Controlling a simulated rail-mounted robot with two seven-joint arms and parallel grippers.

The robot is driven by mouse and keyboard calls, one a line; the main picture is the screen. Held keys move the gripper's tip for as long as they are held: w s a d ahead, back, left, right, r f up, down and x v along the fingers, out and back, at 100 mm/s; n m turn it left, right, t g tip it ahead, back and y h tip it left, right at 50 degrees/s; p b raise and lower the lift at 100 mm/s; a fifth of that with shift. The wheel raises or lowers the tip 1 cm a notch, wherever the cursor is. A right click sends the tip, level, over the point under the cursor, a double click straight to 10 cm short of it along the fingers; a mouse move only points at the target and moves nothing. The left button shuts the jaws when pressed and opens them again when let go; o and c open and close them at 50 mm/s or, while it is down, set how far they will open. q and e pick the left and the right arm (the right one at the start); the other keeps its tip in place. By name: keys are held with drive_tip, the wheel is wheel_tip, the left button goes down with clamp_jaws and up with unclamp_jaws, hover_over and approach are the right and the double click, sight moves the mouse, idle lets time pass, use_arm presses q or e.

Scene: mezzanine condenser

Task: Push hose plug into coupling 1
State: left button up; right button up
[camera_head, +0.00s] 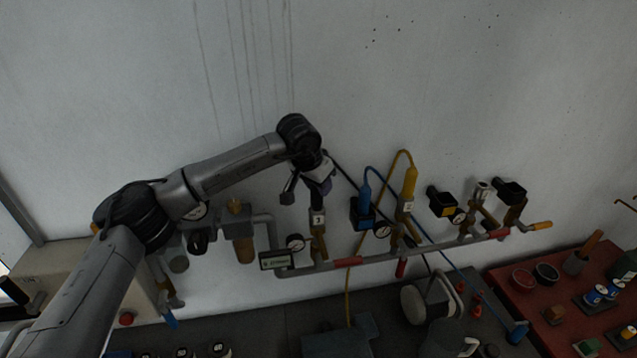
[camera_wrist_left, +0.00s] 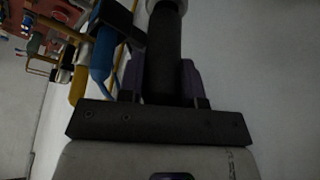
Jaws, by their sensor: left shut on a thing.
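My left gripper (camera_head: 318,186) is above the leftmost coupling (camera_head: 318,219) on the pipe manifold, which carries a small white number tag. It is shut on the dark hose plug (camera_wrist_left: 165,60), which shows between its purple fingers in the left wrist view (camera_wrist_left: 163,82). In the head view the plug (camera_head: 317,199) is roughly upright, its lower end at or just over the coupling's top. A pale ring (camera_wrist_left: 166,5) shows at the plug's far end in the wrist view. I cannot tell whether the plug is seated. My right gripper is not in view.
A blue plug (camera_head: 365,193) and a yellow plug (camera_head: 410,180) with hoses stand on couplings to the right. Gauges and valves line the grey pipe (camera_head: 375,258). A red table (camera_head: 520,300) with small items is at right. The wall above is clear.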

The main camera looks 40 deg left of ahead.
use_arm(q)
drive_tip(key=shift+f, duration=0.55)
drive_tip(key=o, duration=1)
drive_tip(key=shift+r, duration=0.1)
drive_tip(key=shift+b+v, duration=1.85)
drive_tip(key=shift+v, duration=5.05)
